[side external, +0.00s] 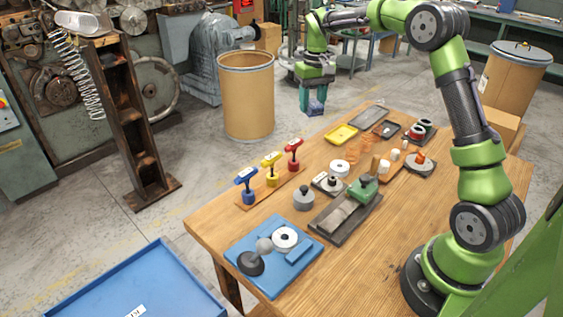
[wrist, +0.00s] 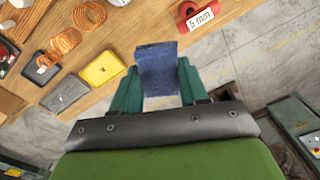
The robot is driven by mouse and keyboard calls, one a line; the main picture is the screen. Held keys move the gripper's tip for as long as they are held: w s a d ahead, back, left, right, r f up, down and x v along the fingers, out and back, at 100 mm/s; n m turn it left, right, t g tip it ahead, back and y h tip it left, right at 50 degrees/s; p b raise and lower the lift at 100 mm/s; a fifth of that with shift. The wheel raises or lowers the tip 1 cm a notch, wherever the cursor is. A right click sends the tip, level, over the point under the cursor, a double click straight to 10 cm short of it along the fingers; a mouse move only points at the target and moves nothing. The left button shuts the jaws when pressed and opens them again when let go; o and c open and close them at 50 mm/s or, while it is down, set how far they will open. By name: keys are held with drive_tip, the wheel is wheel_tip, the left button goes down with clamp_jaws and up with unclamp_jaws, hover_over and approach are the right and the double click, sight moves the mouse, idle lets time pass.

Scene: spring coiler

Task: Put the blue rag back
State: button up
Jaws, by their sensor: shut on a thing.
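My gripper (side external: 313,106) is shut on the blue rag (side external: 317,108) and holds it in the air, past the far left edge of the wooden table. In the wrist view, the rag (wrist: 157,68) stands upright between the two green fingers of my gripper (wrist: 157,74).
Red (side external: 294,150), yellow (side external: 271,165) and blue (side external: 247,181) T-handled tools stand in a row along the table's left side. Copper coils (wrist: 88,15) lie near the trays. A blue mat (side external: 306,256) holds a white disc. A brown drum (side external: 247,100) stands on the floor.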

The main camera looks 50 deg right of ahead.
sight(310, 157)
drive_tip(key=shift+w+d+r+m, duration=0.2)
drive_tip(key=shift+d+r+m, duration=0.4)
drive_tip(key=shift+m, duration=0.4)
drive_tip(key=shift+d+r+m, duration=0.1)
drive_tip(key=shift+r+m, duration=0.2)
drive_tip(key=shift+m, duration=0.2)
drive_tip(key=shift+r+m, duration=0.1)
drive_tip(key=shift+m, duration=0.3)
drive_tip(key=shift+s, duration=0.1)
drive_tip(key=shift+m, duration=0.3)
drive_tip(key=f, duration=1.8)
drive_tip(key=shift+a, duration=0.2)
drive_tip(key=shift+f, duration=0.15)
drive_tip(key=o, duration=1)
